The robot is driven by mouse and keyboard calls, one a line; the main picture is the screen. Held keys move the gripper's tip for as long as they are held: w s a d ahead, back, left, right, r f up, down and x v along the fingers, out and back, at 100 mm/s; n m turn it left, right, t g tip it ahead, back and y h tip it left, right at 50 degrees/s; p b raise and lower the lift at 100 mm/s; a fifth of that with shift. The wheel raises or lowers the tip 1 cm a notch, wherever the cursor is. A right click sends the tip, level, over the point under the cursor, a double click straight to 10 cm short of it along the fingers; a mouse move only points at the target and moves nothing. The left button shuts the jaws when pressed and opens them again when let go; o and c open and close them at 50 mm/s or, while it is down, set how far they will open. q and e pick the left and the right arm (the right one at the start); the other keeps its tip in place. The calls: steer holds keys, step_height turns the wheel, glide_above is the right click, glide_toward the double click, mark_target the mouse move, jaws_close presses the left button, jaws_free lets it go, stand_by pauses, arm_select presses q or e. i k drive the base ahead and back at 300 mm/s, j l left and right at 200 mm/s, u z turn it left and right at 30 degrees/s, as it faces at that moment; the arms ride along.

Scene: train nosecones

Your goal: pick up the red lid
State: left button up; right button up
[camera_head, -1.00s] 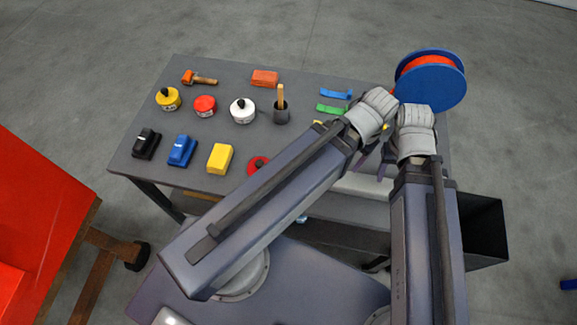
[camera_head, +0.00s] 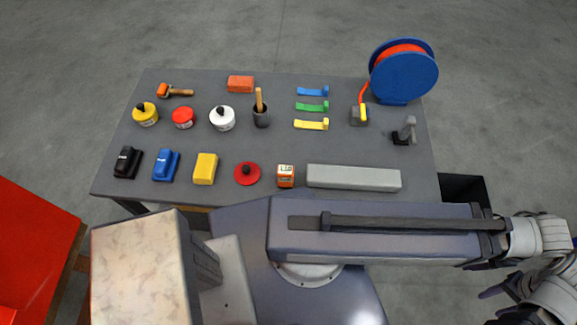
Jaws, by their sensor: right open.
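The red lid (camera_head: 247,174) is a flat red disc with a black knob on top. It lies on the grey table near its front edge, between a yellow block and an orange-labelled box. My right gripper (camera_head: 504,299) is at the lower right edge of the view, beyond the table, far right of the lid. It is open and partly cut off. Neither gripper touches the lid.
The yellow block (camera_head: 205,168) and the orange-labelled box (camera_head: 285,176) flank the lid closely. A red tin (camera_head: 183,117) and a white tin (camera_head: 222,118) stand behind. A long grey bar (camera_head: 353,178) lies to the right. A blue spool (camera_head: 404,74) stands at the back right.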

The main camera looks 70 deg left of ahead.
mark_target(247, 173)
steer(key=z, duration=0.45)
steer(key=l+z, duration=0.1)
steer(key=z, duration=0.75)
steer(key=i+z, duration=0.1)
steer(key=z, duration=0.3)
steer(key=l+z, duration=0.1)
steer(key=z, duration=0.75)
steer(key=i, duration=0.35)
steer(key=i+u, duration=0.15)
steer(key=u, duration=0.9)
steer(key=i+l+u, duration=0.1)
steer(key=u, duration=1.35)
steer(key=l+u, duration=0.15)
steer(key=u, duration=0.55)
steer(key=l+u, duration=0.1)
steer(key=u, duration=0.6)
steer(key=l+u, duration=0.1)
steer(key=u, duration=1.35)
steer(key=k+u, duration=0.1)
steer(key=u, duration=0.6)
